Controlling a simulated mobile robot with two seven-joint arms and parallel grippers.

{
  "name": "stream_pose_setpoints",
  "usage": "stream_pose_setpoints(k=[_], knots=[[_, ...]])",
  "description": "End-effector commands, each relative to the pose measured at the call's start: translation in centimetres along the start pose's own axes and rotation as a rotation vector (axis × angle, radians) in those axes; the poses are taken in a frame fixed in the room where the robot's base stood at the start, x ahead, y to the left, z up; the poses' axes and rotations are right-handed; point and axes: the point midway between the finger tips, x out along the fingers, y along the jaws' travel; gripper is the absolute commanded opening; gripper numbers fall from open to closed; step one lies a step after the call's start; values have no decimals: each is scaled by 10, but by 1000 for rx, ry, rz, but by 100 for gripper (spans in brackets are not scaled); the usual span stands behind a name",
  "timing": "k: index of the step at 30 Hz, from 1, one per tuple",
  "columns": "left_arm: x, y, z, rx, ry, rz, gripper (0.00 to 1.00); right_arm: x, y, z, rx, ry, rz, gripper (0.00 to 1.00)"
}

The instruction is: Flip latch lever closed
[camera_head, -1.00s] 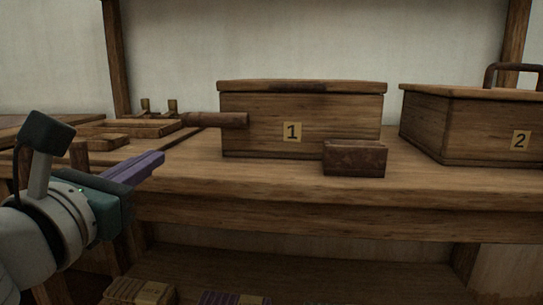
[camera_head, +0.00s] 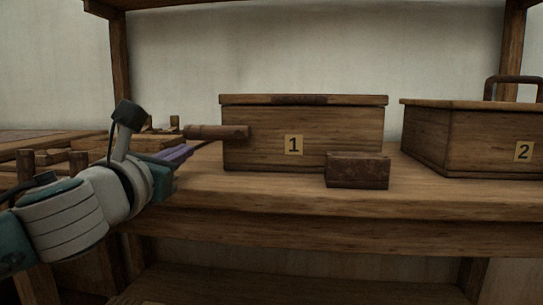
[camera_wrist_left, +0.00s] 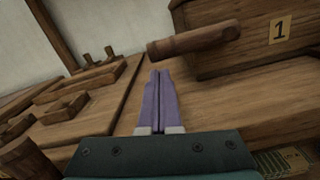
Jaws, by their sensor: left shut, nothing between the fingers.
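A dark brown rounded lever (camera_head: 217,132) sticks out leftward at the left front of the wooden box labelled 1 (camera_head: 350,128). It also shows in the left wrist view (camera_wrist_left: 193,40), above and just ahead of my fingertips. My left gripper (camera_head: 187,152) has purple fingers pressed together with nothing between them. It is below and left of the lever, apart from it as far as I can tell. In the left wrist view the closed fingers (camera_wrist_left: 155,78) point toward the lever's left end. My right gripper is not in view.
A dark brown block (camera_head: 357,171) sits in front of box 1 on the wooden bench (camera_head: 270,190). Box 2 (camera_head: 425,140), with a handle, stands at the right. Wooden frame pieces (camera_wrist_left: 85,85) lie left of my gripper. The bench top between the boxes is clear.

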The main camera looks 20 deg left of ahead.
Motion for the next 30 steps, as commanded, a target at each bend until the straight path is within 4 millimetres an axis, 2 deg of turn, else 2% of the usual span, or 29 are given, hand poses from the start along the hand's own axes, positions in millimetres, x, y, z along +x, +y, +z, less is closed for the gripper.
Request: stream_pose_setpoints(k=[4,15,30], knots=[[8,0,0,0,0,0,0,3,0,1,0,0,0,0],[9,0,1,1,1,0,0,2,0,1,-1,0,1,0],[9,4,8,81,1,-4,0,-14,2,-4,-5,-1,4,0]])
